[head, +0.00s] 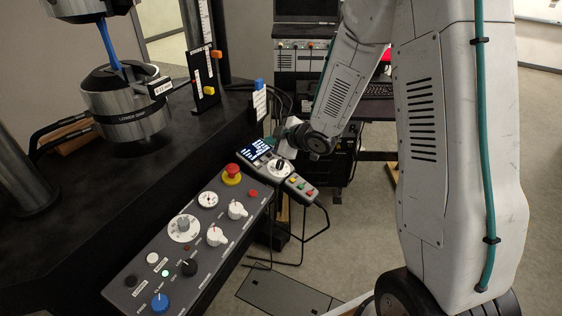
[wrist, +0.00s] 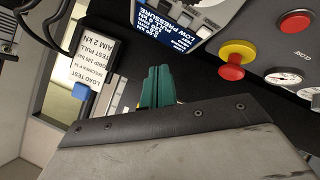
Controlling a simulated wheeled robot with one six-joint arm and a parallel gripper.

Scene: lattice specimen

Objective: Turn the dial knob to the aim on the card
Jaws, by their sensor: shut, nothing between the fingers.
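The card (head: 259,104) stands by a blue clip at the back edge of the black bench. In the wrist view the card (wrist: 93,64) appears upside down and reads "LOAD TEST" and "AIM 2 kN"; its smaller lines are hard to read. A dial knob (head: 280,167) with a white ring sits on a small handset. Another grey knob with a white scale ring (head: 184,228) is on the sloping panel; I cannot tell which the task means. My gripper, with green fingers (wrist: 157,86), is shut and empty. In the head view it is mostly hidden near the handset.
A lit display (head: 256,148) on the handset shows "LOW PRESSURE" in the wrist view. The test machine's lower grip (head: 122,106) is at the left.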

